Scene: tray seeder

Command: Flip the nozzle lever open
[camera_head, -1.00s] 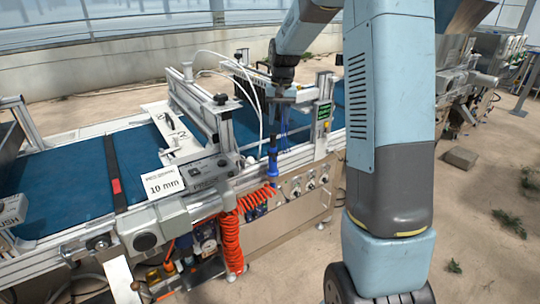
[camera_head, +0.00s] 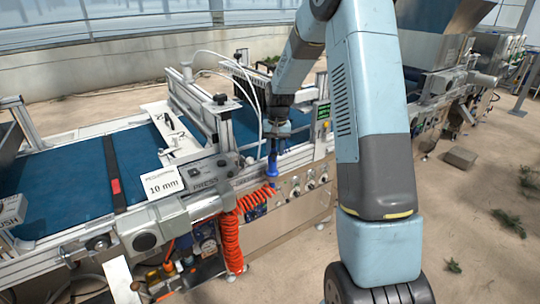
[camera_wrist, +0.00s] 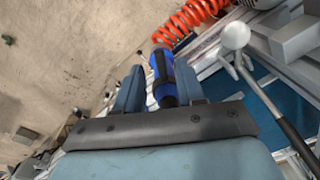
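The blue air nozzle (camera_head: 272,168) stands at the machine's front side, at the end of the orange coiled hose. In the wrist view the blue and black nozzle (camera_wrist: 163,72) lies between the two blue-grey fingers of my gripper (camera_wrist: 159,84). The fingers are apart, one on each side of it, and look open; the right finger is very close to it and contact cannot be told. In the head view my gripper (camera_head: 275,132) is right above the nozzle and hides its upper part. I cannot make out a separate lever on the nozzle.
The orange coiled hose (camera_head: 231,240) hangs at the machine's front. A rod with a pale ball end (camera_wrist: 236,36) stands to the right in the wrist view. A "10 mm" sign (camera_head: 163,183) and the blue belt (camera_head: 60,195) lie left. Bare ground is at right.

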